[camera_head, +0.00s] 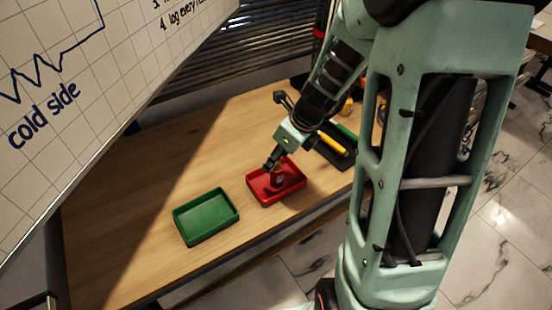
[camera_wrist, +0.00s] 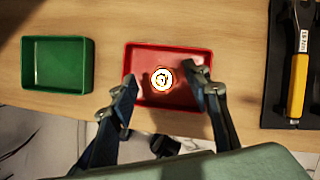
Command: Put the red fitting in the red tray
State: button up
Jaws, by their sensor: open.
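The red tray (camera_head: 297,190) lies on the wooden table, and it also shows in the wrist view (camera_wrist: 205,98). The red fitting (camera_head: 279,178) is inside the tray's outline, near its middle. In the wrist view the fitting (camera_wrist: 162,79) shows end-on as a pale round face with an orange ring. My gripper (camera_head: 271,165) is over the tray. In the wrist view its two fingers (camera_wrist: 161,78) are spread apart on either side of the fitting, with visible gaps. Whether the fitting rests fully on the tray floor is hard to tell.
An empty green tray (camera_head: 206,218) stands left of the red tray. A dark tool mat with a yellow-handled tool (camera_wrist: 298,85) lies to the right. A whiteboard (camera_head: 75,75) rises at the left. The table's left part is clear.

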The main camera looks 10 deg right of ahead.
jog(key=p+v, duration=0.2)
jog(key=v, duration=0.8)
jog(key=shift+s+r, duration=0.15)
jog(key=shift+d, duration=0.1)
